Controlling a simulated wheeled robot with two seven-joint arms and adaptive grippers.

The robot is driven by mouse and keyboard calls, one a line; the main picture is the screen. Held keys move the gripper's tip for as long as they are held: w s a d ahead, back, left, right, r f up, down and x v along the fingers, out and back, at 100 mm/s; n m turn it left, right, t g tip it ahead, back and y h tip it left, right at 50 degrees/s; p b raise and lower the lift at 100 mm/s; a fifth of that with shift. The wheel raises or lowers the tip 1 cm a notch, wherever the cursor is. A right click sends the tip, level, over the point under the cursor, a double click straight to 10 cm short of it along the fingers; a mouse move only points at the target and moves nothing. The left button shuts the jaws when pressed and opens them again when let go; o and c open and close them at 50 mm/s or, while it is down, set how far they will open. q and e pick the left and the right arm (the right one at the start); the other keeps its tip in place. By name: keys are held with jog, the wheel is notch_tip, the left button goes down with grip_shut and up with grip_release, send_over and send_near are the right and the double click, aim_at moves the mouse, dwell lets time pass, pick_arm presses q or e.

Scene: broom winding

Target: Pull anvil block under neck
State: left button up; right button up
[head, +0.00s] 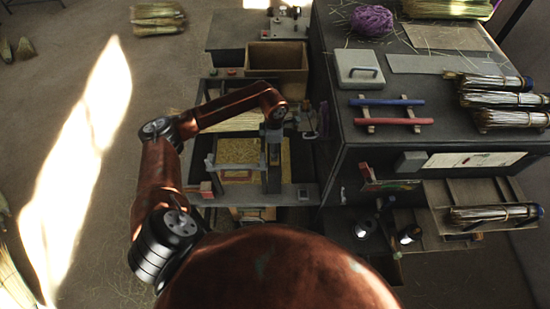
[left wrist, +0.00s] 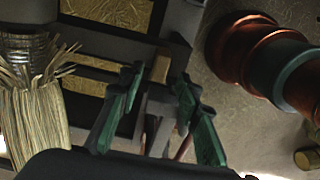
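In the left wrist view my left gripper (left wrist: 160,80) has two green fingers set apart. A narrow grey-brown block (left wrist: 158,103) lies between them, perhaps the anvil block. I cannot tell whether the fingers press on it. The fingers are not clear there. I cannot make out the anvil block there. My right gripper is not in view.
A dark cabinet (head: 410,72) right of the bench carries bundled brooms (head: 503,99), a purple twine ball (head: 372,20) and red and blue bars (head: 386,102). Floor at the left is mostly clear.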

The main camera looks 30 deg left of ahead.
pick_arm(q)
jog(key=shift+f+p, duration=0.45)
jog(key=shift+f, duration=2.55)
grip_shut()
